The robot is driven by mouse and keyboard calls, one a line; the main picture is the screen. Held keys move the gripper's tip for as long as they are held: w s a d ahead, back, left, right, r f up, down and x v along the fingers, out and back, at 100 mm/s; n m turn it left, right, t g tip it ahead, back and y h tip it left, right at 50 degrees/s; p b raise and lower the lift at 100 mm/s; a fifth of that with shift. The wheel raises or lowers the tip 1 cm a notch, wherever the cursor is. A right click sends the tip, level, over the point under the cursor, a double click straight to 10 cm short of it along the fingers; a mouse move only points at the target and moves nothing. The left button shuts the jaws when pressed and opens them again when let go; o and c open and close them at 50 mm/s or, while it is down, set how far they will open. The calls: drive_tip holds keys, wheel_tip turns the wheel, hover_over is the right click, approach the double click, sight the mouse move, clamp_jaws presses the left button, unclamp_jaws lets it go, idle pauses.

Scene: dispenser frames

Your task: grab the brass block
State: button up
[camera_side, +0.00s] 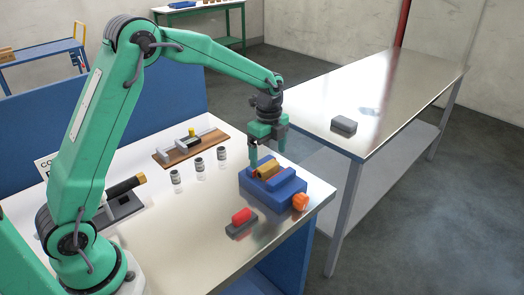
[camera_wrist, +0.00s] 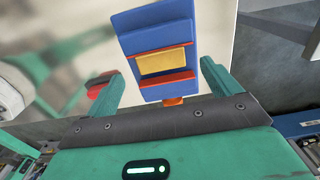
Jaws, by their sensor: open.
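The brass block (camera_side: 266,169) sits in the blue vise-like fixture (camera_side: 287,189), which has an orange knob (camera_side: 300,202) at its front right. In the wrist view the brass block (camera_wrist: 162,61) lies between two orange-red strips of the blue fixture (camera_wrist: 154,22). My gripper (camera_side: 267,160) is open above the fixture, pointing down. In the wrist view my gripper (camera_wrist: 161,70) has one finger to the left of the block and one to the right, with nothing held. Whether the fingertips reach down to the block's level I cannot tell.
A grey block with a red top (camera_side: 241,222) lies in front of the fixture. Several small vials (camera_side: 199,167) stand to its left, before a wooden board (camera_side: 190,148) with metal parts. A metal bench (camera_side: 385,95) with a grey box (camera_side: 343,126) is at the right.

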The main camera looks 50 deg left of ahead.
sight(268, 165)
drive_tip(key=shift+f, duration=2.6)
drive_tip(key=c, duration=1.3)
